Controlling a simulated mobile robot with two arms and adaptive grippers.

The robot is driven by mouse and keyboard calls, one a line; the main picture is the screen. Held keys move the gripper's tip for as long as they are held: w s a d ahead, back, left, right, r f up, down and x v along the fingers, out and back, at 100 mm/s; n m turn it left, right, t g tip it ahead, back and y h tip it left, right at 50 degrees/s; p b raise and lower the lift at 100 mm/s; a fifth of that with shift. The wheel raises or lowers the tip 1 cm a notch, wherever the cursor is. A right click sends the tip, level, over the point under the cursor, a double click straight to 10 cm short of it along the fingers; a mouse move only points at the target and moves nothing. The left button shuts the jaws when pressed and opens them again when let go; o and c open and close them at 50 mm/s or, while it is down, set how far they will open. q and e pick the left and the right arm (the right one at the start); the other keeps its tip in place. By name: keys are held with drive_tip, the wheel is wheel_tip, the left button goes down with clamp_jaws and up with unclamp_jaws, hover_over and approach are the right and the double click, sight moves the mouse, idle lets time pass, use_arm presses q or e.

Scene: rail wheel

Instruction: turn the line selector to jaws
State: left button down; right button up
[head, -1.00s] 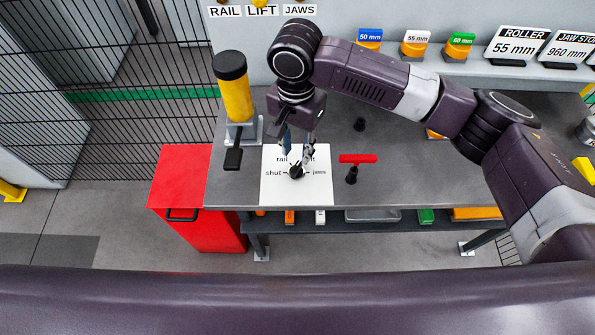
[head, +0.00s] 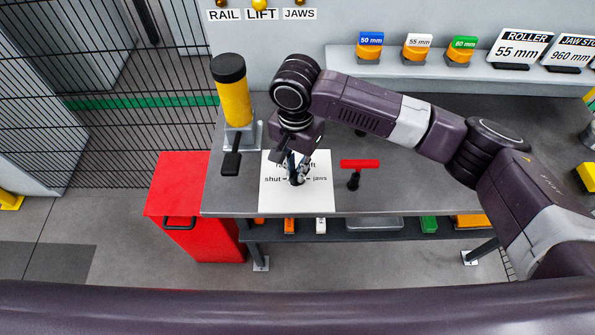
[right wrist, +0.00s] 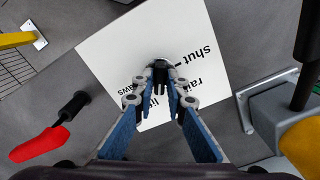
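The line selector is a small dark knob (right wrist: 161,70) on a white plate (head: 268,201) on the grey bench. The plate's "shut" label is on the left and "jaws" on the right in the head view. "Rail" and "lift" are at the far side, partly hidden by the fingers. My right gripper (head: 297,172) reaches down over the knob, fingers on either side. The right wrist view shows its blue-padded fingers (right wrist: 164,98) close around the knob; I cannot tell whether they press on it. The knob's pointing direction is largely hidden. My left gripper is out of view.
A red T-handle (head: 359,164) stands right of the plate. A yellow cylinder with a black cap (head: 234,98) and a black lever (head: 231,163) are left. Above the LIFT sign (head: 262,15) a lamp glows yellow; the RAIL and JAWS lamps look dim. A red cabinet (head: 184,195) stands at lower left.

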clamp_jaws()
drive_tip(key=shift+r+m+p, duration=0.15)
drive_tip(key=shift+m+p, duration=0.15)
drive_tip(key=shift+p, duration=0.3)
drive_tip(key=m+p, duration=0.3)
drive_tip(key=p, duration=0.2)
drive_tip(key=shift+m+p, duration=0.5)
drive_tip(key=shift+p, duration=0.2)
